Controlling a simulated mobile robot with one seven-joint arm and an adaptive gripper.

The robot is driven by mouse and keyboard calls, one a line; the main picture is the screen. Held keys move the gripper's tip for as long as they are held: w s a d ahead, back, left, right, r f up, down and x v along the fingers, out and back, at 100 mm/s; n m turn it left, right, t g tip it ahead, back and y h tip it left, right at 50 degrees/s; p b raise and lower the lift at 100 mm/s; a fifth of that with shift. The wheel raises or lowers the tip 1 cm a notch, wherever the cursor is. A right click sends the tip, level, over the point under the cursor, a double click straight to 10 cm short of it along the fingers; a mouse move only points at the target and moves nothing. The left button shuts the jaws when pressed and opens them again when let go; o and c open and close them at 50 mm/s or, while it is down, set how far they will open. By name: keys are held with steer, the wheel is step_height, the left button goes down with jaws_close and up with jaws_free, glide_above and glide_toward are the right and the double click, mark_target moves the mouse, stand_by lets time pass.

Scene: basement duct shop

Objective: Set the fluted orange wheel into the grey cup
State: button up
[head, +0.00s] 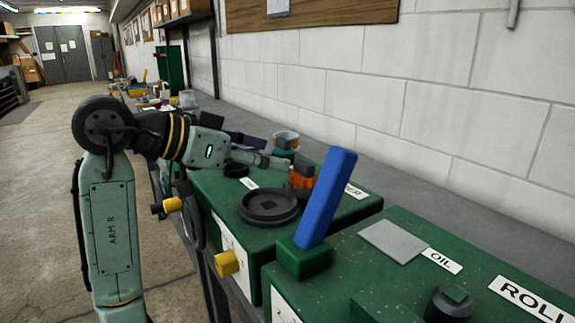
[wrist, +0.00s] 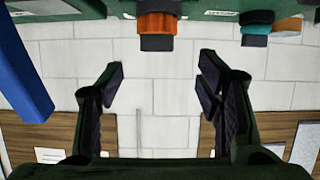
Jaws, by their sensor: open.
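The fluted orange wheel (head: 302,181) stands on a green box top in the head view, near the far edge. It also shows at the top of the wrist view (wrist: 157,25), with a dark block at its end. My gripper (head: 293,164) is open and empty, close to the wheel; in the wrist view the wheel lies beyond and between the spread fingers (wrist: 160,72), apart from them. A dark grey round, dish-like holder (head: 268,206) sits on the same green box, nearer than the wheel. It may be the grey cup; I cannot tell for sure.
A tilted blue bar (head: 326,198) rises from a green block just right of the dish. Teal and tan round items (head: 285,141) stand behind my gripper. A black ring (head: 236,170) lies to the left. A white block wall (head: 350,100) closes the back.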

steer(key=shift+v, duration=1.7)
